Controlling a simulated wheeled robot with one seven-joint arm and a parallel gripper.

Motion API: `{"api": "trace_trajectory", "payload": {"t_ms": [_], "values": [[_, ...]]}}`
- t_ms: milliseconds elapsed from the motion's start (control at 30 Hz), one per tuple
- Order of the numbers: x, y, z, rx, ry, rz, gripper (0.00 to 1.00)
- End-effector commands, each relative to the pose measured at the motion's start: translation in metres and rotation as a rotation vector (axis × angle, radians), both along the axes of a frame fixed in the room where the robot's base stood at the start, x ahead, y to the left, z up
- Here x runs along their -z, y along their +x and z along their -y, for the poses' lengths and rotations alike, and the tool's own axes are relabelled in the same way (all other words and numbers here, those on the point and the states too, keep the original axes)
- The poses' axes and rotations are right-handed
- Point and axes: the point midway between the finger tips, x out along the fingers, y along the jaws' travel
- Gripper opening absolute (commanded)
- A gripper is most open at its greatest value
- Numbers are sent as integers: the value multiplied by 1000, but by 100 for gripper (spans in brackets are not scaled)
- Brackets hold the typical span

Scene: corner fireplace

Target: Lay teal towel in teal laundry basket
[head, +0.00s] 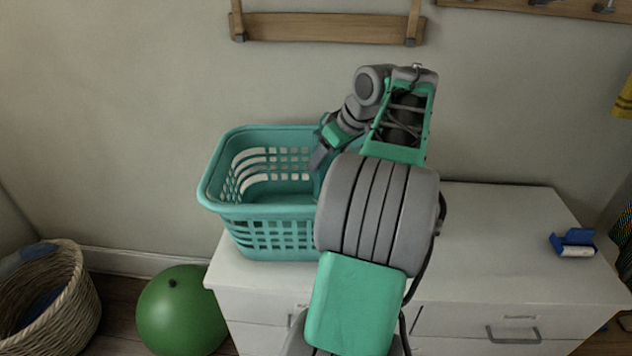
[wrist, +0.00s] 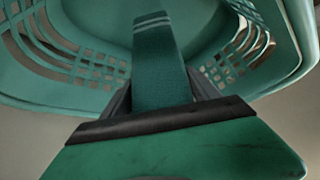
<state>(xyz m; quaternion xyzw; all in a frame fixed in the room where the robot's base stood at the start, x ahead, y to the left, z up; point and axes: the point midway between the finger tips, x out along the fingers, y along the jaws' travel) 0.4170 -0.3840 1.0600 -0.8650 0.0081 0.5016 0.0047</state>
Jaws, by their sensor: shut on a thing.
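The teal laundry basket (head: 275,215) stands upright on the left part of the white dresser, with slotted walls and an open top. My gripper (head: 318,158) points down at the right part of the basket's opening, partly hidden by my arm. In the wrist view it is shut on the teal towel (wrist: 158,55), a folded dark teal strip with pale stripes near its far end. The towel extends from between the fingers over the basket's interior. The basket's rim (wrist: 302,38) curves around it. I cannot tell whether the towel touches the basket floor.
The white dresser top (head: 500,225) is clear to the right except for a blue and white object (head: 573,243). A green ball (head: 182,310) and a wicker basket (head: 55,305) are on the floor at left. A wooden rack (head: 325,27) hangs on the wall behind.

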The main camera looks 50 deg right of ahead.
Motion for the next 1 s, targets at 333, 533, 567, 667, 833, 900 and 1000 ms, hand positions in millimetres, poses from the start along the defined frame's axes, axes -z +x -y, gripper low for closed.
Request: {"api": "trace_trajectory", "payload": {"t_ms": [333,533,567,667,833,900,1000], "values": [[43,35,-4,-3,1,1,14],[72,35,-4,-3,-1,-1,14],[72,35,-4,-2,-2,0,14],[72,35,-3,-2,-2,0,14],[76,34,-3,-1,-2,0,14],[75,34,-4,-2,-1,-1,74],[75,34,-4,-2,-1,-1,82]]}}
